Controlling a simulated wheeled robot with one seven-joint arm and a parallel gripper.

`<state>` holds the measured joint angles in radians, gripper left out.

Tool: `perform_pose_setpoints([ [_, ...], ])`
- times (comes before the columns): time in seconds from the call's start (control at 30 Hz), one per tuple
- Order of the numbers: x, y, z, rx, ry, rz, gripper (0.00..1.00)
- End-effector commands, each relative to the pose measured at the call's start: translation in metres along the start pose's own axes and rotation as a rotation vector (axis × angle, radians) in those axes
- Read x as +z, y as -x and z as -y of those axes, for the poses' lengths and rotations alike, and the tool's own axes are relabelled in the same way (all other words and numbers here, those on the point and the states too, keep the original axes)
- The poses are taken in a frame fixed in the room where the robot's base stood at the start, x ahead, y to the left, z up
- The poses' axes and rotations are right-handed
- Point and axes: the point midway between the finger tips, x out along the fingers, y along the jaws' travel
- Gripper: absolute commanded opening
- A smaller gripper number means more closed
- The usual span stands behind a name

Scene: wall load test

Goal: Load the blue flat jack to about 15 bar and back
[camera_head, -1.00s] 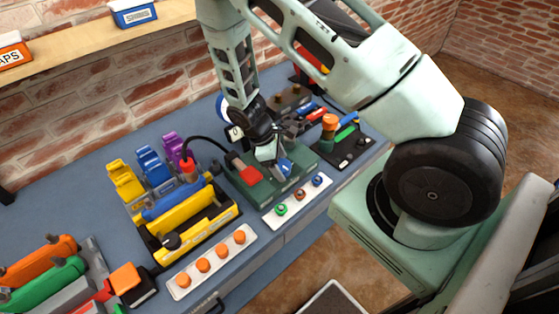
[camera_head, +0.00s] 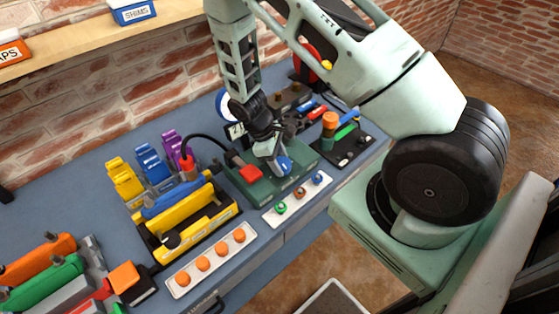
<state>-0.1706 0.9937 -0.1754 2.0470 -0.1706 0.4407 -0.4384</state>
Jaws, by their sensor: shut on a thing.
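A green pump unit (camera_head: 263,187) with a red block (camera_head: 250,173) on top stands mid-bench. My gripper (camera_head: 280,158) points down over its right part and is shut on a blue round knob (camera_head: 285,165), mostly hidden by the fingers. A black hose (camera_head: 206,137) arches from the unit to a red coupling (camera_head: 187,164). Below the coupling, a blue rounded body (camera_head: 172,203), seemingly the blue flat jack, lies along a yellow block (camera_head: 185,220) in a black frame. A round blue-rimmed white gauge (camera_head: 222,103) behind is partly hidden by my arm; its reading cannot be told.
Yellow, blue and purple clip-like pieces (camera_head: 153,163) stand behind the frame. White strips with orange knobs (camera_head: 203,263) and coloured rings (camera_head: 299,193) lie in front. A black tool tray (camera_head: 352,150) is right; orange and green pieces (camera_head: 45,280) are left.

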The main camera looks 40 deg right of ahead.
Motion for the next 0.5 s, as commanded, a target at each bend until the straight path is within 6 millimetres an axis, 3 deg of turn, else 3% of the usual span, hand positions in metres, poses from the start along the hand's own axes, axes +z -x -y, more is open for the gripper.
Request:
perform_pose_setpoints([
  [0.5, 0.0002, -0.0004, -0.0042, -0.183, -0.444, -0.003, 0.29],
])
